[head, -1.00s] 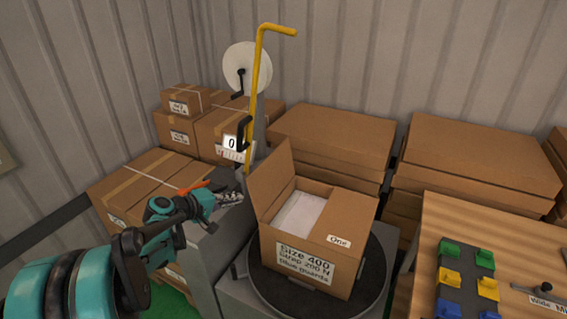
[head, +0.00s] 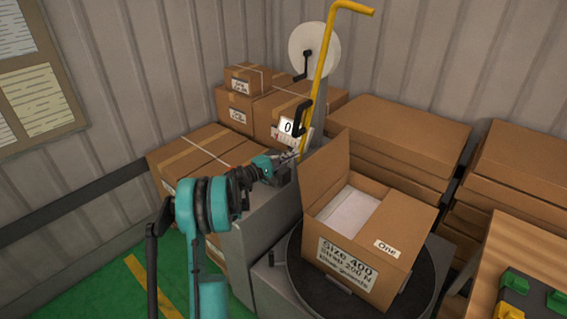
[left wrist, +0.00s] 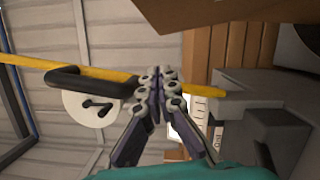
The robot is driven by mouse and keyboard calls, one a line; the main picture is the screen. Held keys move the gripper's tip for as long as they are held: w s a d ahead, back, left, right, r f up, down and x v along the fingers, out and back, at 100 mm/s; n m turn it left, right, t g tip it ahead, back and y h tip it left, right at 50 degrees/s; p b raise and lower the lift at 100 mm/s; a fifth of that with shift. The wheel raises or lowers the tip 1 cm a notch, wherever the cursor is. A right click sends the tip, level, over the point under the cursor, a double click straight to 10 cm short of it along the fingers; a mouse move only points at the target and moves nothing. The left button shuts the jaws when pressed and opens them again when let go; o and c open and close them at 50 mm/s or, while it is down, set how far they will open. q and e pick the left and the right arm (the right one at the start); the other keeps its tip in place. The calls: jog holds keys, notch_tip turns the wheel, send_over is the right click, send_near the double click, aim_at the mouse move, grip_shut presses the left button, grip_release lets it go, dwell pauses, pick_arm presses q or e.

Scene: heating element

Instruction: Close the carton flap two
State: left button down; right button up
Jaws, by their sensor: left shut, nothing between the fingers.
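The open carton (head: 375,255) stands on a dark round turntable (head: 310,275). Its near label reads Size 400. The flap marked One (head: 387,247) lies folded in over the right part of the top. The other flap (head: 325,180) stands up at the left side, and a white content (head: 347,217) shows between them. My left gripper (head: 291,157) is shut and empty, left of the upright flap and apart from it. In the left wrist view its fingers (left wrist: 158,78) meet, with a brown cardboard surface above them. My right gripper is not in view.
Stacked cartons (head: 240,110) fill the back left, and flat cardboard stacks (head: 400,130) the back right. A wooden table (head: 520,260) with coloured blocks is at the right.

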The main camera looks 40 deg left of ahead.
pick_arm(q)
jog(key=d, duration=0.1)
jog(key=w+d+b, duration=0.1)
jog(key=d, duration=0.1)
jog(key=w+d+r, duration=0.1)
jog(key=shift+w+d+b, duration=0.15)
jog(key=shift+d+b, duration=0.2)
